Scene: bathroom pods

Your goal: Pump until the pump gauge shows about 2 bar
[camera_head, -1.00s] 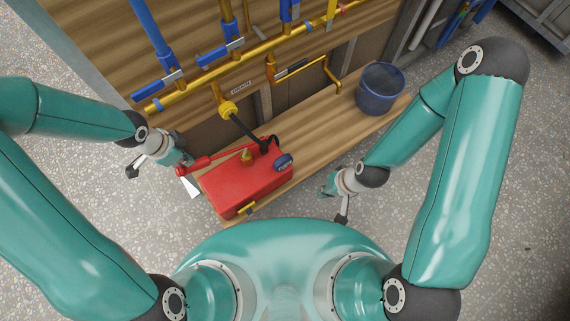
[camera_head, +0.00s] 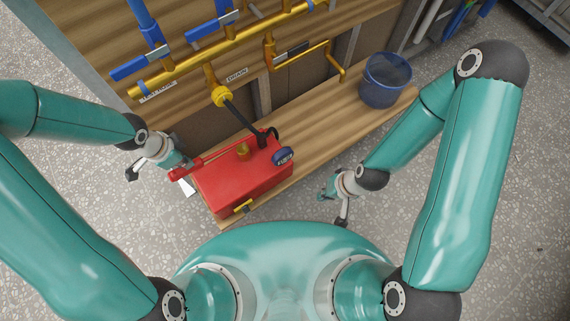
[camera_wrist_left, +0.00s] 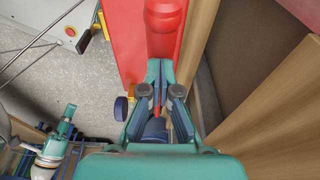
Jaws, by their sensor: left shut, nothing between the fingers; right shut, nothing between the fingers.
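The red test pump (camera_head: 250,185) sits on the wooden shelf, with a black hose running up to a yellow fitting (camera_head: 221,95). Its red lever (camera_head: 215,157) slopes from the pivot down to the left. The small dark blue round gauge (camera_head: 283,156) is at the pump's right end; its reading is too small to tell. My left gripper (camera_head: 182,166) is shut at the lever's outer end. In the left wrist view its fingertips (camera_wrist_left: 160,68) are close to the red grip (camera_wrist_left: 165,30); contact cannot be told. My right gripper (camera_head: 328,188) is shut, empty, right of the pump.
A blue translucent bucket (camera_head: 386,82) stands on the shelf at right. Yellow pipes with blue-handled valves (camera_head: 140,68) run along the wooden panel behind the pump. Speckled floor (camera_head: 520,190) is open at right.

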